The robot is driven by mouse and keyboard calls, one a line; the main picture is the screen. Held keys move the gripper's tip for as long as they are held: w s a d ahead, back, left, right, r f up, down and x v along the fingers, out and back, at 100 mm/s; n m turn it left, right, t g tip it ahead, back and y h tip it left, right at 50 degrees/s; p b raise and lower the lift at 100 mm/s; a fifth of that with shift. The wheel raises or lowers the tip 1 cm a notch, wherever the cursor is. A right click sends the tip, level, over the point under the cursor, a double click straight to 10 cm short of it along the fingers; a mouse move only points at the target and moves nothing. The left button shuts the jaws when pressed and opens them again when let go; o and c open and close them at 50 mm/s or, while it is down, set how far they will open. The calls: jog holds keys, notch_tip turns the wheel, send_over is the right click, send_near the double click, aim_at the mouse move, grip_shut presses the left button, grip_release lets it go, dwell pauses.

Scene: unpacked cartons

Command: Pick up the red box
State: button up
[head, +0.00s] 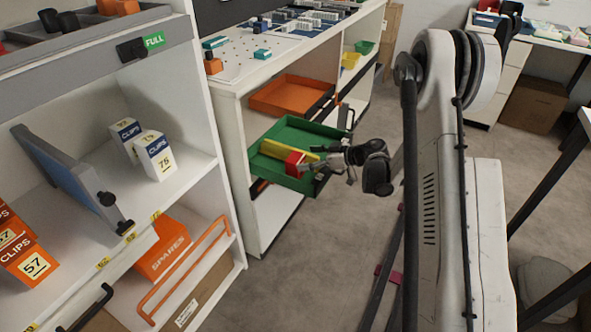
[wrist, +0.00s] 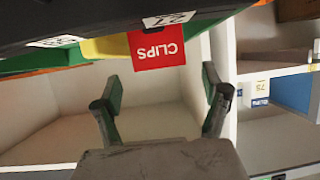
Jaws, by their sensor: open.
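The red box (head: 294,163) sits in the green tray (head: 318,131), at its near right part, touching or close to a yellow box (head: 280,152). In the wrist view the red box (wrist: 170,61) shows upside-down white "CLIPS" lettering, at top centre. My gripper (head: 322,161) is at the tray's right side, its fingers pointing towards the red box. In the wrist view my gripper (wrist: 160,85) is open and empty, with the red box ahead between and beyond the fingertips. The box's top edge in that view is hidden by a dark labelled edge (wrist: 110,30).
An orange tray (head: 285,96) sits on the shelf above and behind the green tray. The white shelving unit (head: 238,150) stands left of the tray. White-and-blue clip boxes (head: 155,155) stand on the nearer left shelf. Open grey floor (head: 320,270) lies below my gripper.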

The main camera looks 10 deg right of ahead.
aim_at(297, 158)
jog(key=shift+b+x, duration=1)
jog(key=shift+x, duration=1.8)
jog(key=c, duration=1.3)
jog(key=shift+r, duration=0.2)
